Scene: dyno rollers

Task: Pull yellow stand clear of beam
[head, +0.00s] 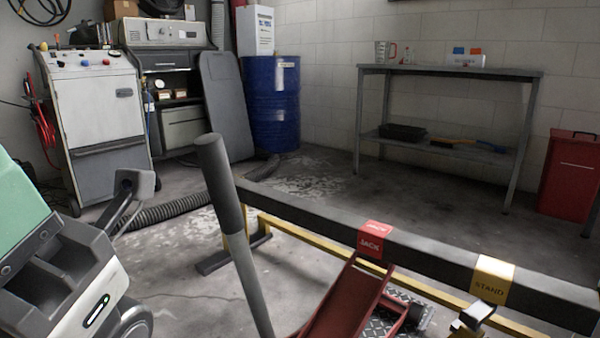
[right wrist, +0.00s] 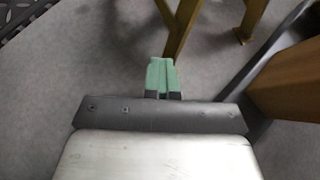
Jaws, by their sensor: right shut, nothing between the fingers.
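The dark beam (head: 315,222) runs across the head view, with a red JACK label and a yellow STAND label on it. Under the STAND label, a small grey and yellow piece (head: 472,317) shows at the bottom edge; it may be the stand's top, mostly cut off. In the right wrist view, yellow-brown legs (right wrist: 180,28) rise just beyond my right gripper (right wrist: 162,65). Its green fingers are shut together and empty; I cannot tell if they touch a leg. A larger yellow-brown part (right wrist: 287,92) is at the right. My left gripper is not in view.
A red jack (head: 345,305) stands under the beam at its JACK label, and a grey jack handle (head: 240,240) rises before the beam. A yellow rail (head: 325,252) runs below the beam. Behind are a workbench (head: 455,70), a blue drum (head: 271,105) and open floor.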

